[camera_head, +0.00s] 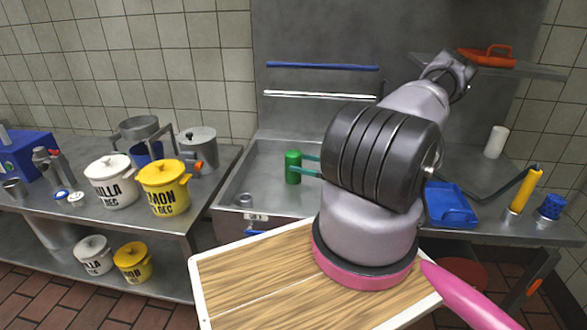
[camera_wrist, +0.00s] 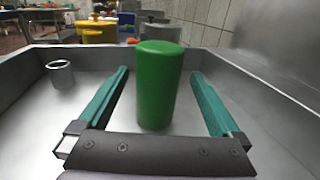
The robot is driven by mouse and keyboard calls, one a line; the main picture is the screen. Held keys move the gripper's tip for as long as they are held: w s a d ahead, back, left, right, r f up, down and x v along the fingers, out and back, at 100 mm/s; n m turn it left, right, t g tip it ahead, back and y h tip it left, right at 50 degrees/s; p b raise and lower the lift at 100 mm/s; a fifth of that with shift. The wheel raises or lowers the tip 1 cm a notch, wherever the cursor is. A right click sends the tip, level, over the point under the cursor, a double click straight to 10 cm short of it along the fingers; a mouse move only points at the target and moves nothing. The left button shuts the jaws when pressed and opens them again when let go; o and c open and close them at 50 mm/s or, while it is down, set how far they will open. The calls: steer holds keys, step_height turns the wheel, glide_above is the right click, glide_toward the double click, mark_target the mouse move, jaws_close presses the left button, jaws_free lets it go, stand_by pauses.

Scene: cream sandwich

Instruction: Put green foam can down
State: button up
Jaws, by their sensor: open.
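The green foam can (camera_head: 293,167) is upright in the metal sink basin (camera_head: 262,165). In the wrist view the green can (camera_wrist: 158,85) stands between the two teal fingers of my gripper (camera_wrist: 159,88), with a gap on each side. My gripper (camera_head: 305,166) is open around the can and reaches in from the right in the head view. The can's base seems to rest on the basin floor, though the near lower part is close to the gripper's dark palm.
A small metal cup (camera_wrist: 60,73) stands in the basin near its left wall. Basin walls surround the gripper. White (camera_head: 110,181) and yellow (camera_head: 164,187) pots stand on the left counter. A blue tray (camera_head: 450,204) and a yellow bottle (camera_head: 524,190) are at the right.

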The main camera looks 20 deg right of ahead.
mark_target(292, 161)
steer(key=shift+x, duration=1.85)
steer(key=shift+s+f, duration=0.1)
steer(key=c, duration=1.5)
jaws_close()
